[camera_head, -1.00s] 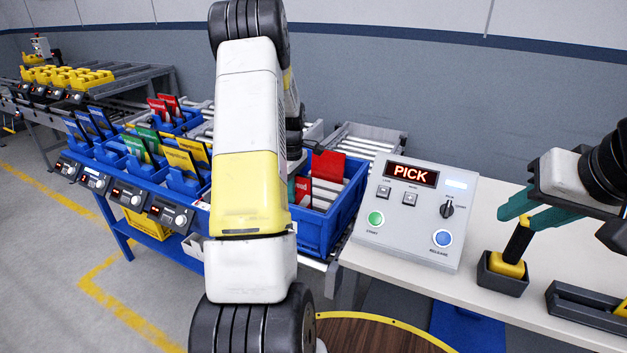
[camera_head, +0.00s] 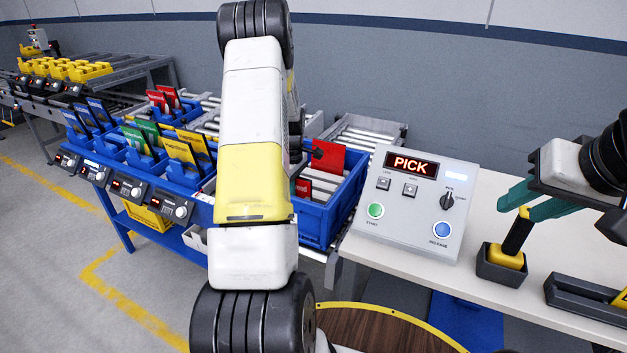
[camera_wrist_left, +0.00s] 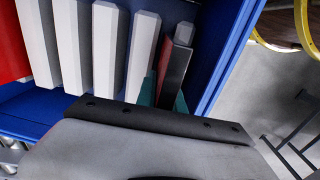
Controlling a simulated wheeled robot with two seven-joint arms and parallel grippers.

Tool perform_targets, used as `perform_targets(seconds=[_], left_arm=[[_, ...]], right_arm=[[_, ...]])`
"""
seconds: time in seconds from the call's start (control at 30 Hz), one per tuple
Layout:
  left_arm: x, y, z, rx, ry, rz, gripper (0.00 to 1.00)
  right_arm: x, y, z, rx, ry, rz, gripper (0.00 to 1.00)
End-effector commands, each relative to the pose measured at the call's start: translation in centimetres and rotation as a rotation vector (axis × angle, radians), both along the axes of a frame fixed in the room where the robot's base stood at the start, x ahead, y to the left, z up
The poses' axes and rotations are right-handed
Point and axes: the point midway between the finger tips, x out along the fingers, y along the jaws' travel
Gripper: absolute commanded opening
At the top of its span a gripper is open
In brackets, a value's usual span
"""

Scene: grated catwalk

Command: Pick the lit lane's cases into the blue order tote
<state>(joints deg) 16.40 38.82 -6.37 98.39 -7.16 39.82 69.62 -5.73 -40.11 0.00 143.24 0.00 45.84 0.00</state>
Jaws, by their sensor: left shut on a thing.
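The blue order tote (camera_head: 345,212) stands left of the control box, partly hidden behind my left arm. A red case (camera_head: 328,156) stands upright in it, and a smaller red patch (camera_head: 303,187) shows lower down. In the left wrist view, my left gripper (camera_wrist_left: 164,92) has its teal fingers shut on a red case with a dark edge (camera_wrist_left: 177,68), inside the tote beside its blue wall. Another red case (camera_wrist_left: 12,45) shows at left. Blue bins hold blue (camera_head: 98,110), green (camera_head: 148,132), yellow (camera_head: 180,150) and red cases (camera_head: 160,101).
The control box (camera_head: 415,205) reads PICK and stands on a pale bench (camera_head: 490,215). The tool sits in a dark holder (camera_head: 502,275); a dark tray (camera_head: 585,300) is to its right. Pale bars (camera_wrist_left: 105,45) line the tote. Lane displays (camera_head: 130,188) front the bins.

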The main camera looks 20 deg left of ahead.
Motion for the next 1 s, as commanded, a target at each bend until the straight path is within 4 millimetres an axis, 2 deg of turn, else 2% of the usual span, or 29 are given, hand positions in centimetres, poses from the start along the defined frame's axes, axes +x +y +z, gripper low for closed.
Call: perform_targets(seconds=[0.43, 0.47, 0.57, 0.8, 0.9, 1.0], left_arm=[[0.01, -0.01, -0.10, 0.000, 0.000, 0.000, 0.00], [0.01, -0.01, -0.10, 0.000, 0.000, 0.000, 0.16], [0.01, -0.01, -0.10, 0.000, 0.000, 0.000, 0.36], [0.01, -0.01, -0.10, 0.000, 0.000, 0.000, 0.38], [-0.01, -0.02, -0.12, 0.000, 0.000, 0.000, 0.56], [-0.01, -0.02, -0.12, 0.000, 0.001, 0.000, 0.56]], right_arm=[[0.00, 0.00, 0.00, 0.000, 0.000, 0.000, 0.36], [0.00, 0.00, 0.00, 0.000, 0.000, 0.000, 0.36], [0.00, 0.00, 0.00, 0.000, 0.000, 0.000, 0.36], [0.00, 0.00, 0.00, 0.000, 0.000, 0.000, 0.36], [0.00, 0.00, 0.00, 0.000, 0.000, 0.000, 0.36], [0.00, 0.00, 0.00, 0.000, 0.000, 0.000, 0.36]])
